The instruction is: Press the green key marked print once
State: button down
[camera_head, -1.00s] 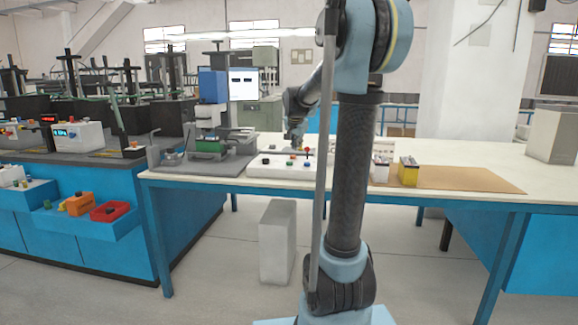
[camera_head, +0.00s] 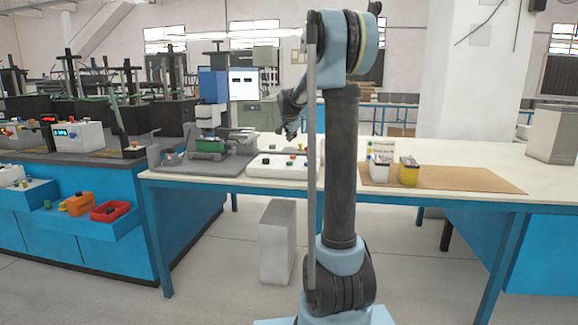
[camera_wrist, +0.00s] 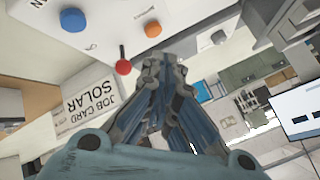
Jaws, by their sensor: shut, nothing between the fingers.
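A white control panel (camera_head: 262,170) with several small coloured keys lies on the white table. The keys are too small there to read. The wrist view shows part of the panel (camera_wrist: 105,38) upside down, with a blue key (camera_wrist: 73,20), an orange key (camera_wrist: 152,28) and a red-knobbed lever (camera_wrist: 123,67). I cannot make out a green key marked print in either view. My gripper (camera_head: 291,133) is raised above the panel, apart from it. In the wrist view its fingertips (camera_wrist: 162,66) are together and empty.
A blue-and-grey machine (camera_head: 212,88) and a screen (camera_head: 243,84) stand behind and left of the panel. A white battery (camera_head: 379,170) and a yellow battery (camera_head: 408,173) stand right, on a brown mat (camera_head: 462,180). The job card (camera_wrist: 92,100) is near the panel.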

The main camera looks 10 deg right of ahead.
jog(key=shift+f, duration=4.1)
jog(key=shift+f, duration=0.15)
jog(key=shift+s+f, duration=0.1)
jog(key=shift+f, duration=0.1)
jog(key=shift+f, duration=0.5)
jog(key=shift+r, duration=0.95)
jog(key=shift+r, duration=2.5)
